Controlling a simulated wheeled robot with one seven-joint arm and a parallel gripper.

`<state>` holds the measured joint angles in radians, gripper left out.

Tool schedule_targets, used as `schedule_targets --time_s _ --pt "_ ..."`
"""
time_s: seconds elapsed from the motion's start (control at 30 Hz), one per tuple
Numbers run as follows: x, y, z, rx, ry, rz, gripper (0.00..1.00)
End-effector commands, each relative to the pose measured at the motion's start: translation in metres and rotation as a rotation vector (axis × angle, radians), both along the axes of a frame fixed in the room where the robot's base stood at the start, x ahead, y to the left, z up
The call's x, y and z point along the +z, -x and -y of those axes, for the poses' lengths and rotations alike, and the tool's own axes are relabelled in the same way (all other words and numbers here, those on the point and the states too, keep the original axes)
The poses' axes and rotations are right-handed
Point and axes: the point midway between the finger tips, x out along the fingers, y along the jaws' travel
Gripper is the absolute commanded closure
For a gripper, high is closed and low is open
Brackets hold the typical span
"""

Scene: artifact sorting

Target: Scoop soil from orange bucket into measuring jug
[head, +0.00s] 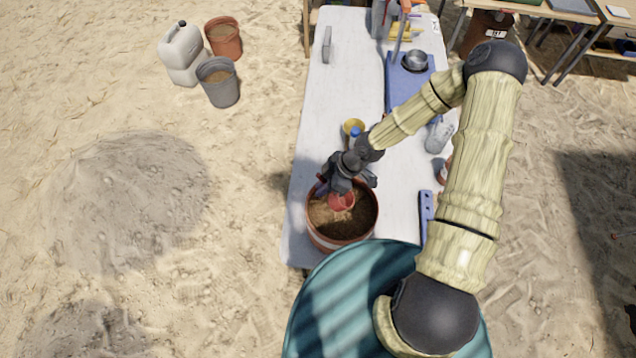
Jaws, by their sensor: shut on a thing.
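An orange-brown bucket (312,235) of brown soil (345,227) stands at the near end of the white table. My gripper (340,188) is over the bucket, pointing down, and is shut on a red scoop (342,202). The scoop's bowl is at or just above the soil inside the bucket; I cannot tell how deep it is or whether it holds soil. The handle is mostly hidden by the gripper. A clear, jug-like vessel (438,136) stands on the table's right side, partly behind my arm; I cannot tell surely that it is the measuring jug.
The white table (335,105) has free room at its left and middle. A blue tray (396,92) with a metal bowl (415,60) is farther back. A blue strip (426,215) lies right of the bucket. Other buckets stand on the sand.

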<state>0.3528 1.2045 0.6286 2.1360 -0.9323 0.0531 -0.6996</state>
Motion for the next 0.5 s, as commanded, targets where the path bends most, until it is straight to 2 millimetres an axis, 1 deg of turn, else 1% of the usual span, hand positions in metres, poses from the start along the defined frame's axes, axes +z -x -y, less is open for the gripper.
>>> schedule_targets --time_s 0.03,0.5 --pt "-0.006 0.000 -0.001 0.003 0.001 0.001 1.00" --pt "-0.032 0.001 0.004 0.002 0.003 -0.001 1.00"
